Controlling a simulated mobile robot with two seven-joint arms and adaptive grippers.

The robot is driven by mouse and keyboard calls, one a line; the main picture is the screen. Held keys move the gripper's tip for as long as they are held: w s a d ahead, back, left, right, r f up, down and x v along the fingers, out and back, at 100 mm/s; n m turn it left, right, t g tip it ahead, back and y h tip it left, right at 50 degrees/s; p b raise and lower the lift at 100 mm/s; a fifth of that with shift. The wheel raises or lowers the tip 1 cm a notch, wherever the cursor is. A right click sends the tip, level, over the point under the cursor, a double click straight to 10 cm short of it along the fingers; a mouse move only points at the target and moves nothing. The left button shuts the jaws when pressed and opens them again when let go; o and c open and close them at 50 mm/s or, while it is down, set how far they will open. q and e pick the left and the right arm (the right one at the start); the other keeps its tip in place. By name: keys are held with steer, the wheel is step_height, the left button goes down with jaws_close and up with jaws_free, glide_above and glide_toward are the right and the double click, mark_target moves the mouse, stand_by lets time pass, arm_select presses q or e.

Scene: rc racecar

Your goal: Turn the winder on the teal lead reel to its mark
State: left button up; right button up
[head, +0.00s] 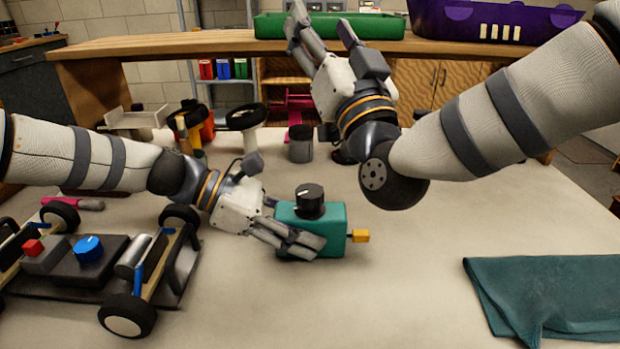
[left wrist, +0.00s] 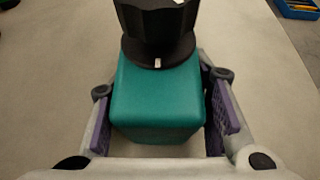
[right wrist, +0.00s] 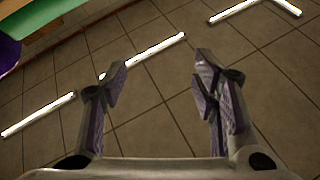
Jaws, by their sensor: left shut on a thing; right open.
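The teal lead reel (head: 335,240) is a box lying on the table in the head view, with a black winder knob (head: 309,200) on its top and a yellow tab on its right end. My left gripper (head: 302,245) is shut on the reel's body from the left. In the left wrist view the reel (left wrist: 160,100) sits between the purple-padded fingers, and a small white mark (left wrist: 157,62) shows at the base of the winder (left wrist: 157,25). My right gripper (head: 325,30) is open, empty and raised above the back of the table; its fingers (right wrist: 160,85) show against the floor.
The RC car chassis (head: 100,265) with a blue knob stands at the left. A teal cloth (head: 550,295) lies at the front right. Wheels (head: 246,117) and a grey cup (head: 301,145) stand at the back. The table's front middle is clear.

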steer(key=s+d+f+n+g+y, duration=0.35)
steer(key=f+n+g+y, duration=0.25)
steer(key=n+g+y, duration=0.4)
steer(key=n+g, duration=0.3)
steer(key=g, duration=0.5)
glide_toward(310, 190)
steer(key=shift+n+h, duration=0.3)
steer(key=shift+h, duration=0.1)
steer(key=x, duration=0.9)
steer(key=shift+s+a, duration=0.1)
steer(key=shift+a, duration=0.45)
steer(key=shift+c, duration=0.3)
steer(key=c, duration=1.1)
